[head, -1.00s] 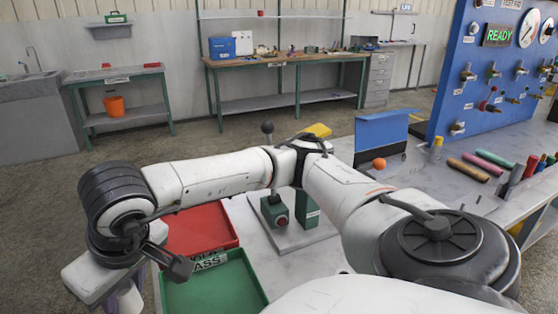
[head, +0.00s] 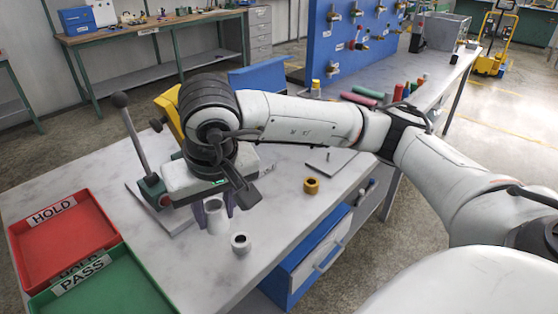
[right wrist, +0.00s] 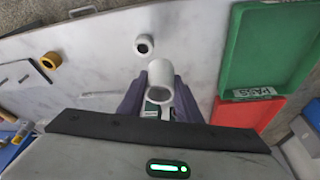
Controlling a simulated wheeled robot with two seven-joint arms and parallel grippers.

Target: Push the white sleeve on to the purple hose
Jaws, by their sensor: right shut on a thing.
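My right gripper (head: 216,208) is over the marble-topped table, its purple fingers pointing down. It is shut on a hollow white sleeve (head: 214,217), held between the fingers with its open end showing in the right wrist view (right wrist: 160,76). A short white ring (head: 240,243) lies apart on the table beside the held sleeve; it also shows in the right wrist view (right wrist: 144,44). I cannot make out a purple hose in these views. My left gripper is not in view.
A red HOLD tray (head: 82,244) and green PASS tray (head: 135,293) lie at left. A lever (head: 135,140) stands behind them. A brass ring (head: 311,185) sits on the table at right. A blue panel (head: 316,40) with valves stands behind. Blue drawers (head: 290,280) are below.

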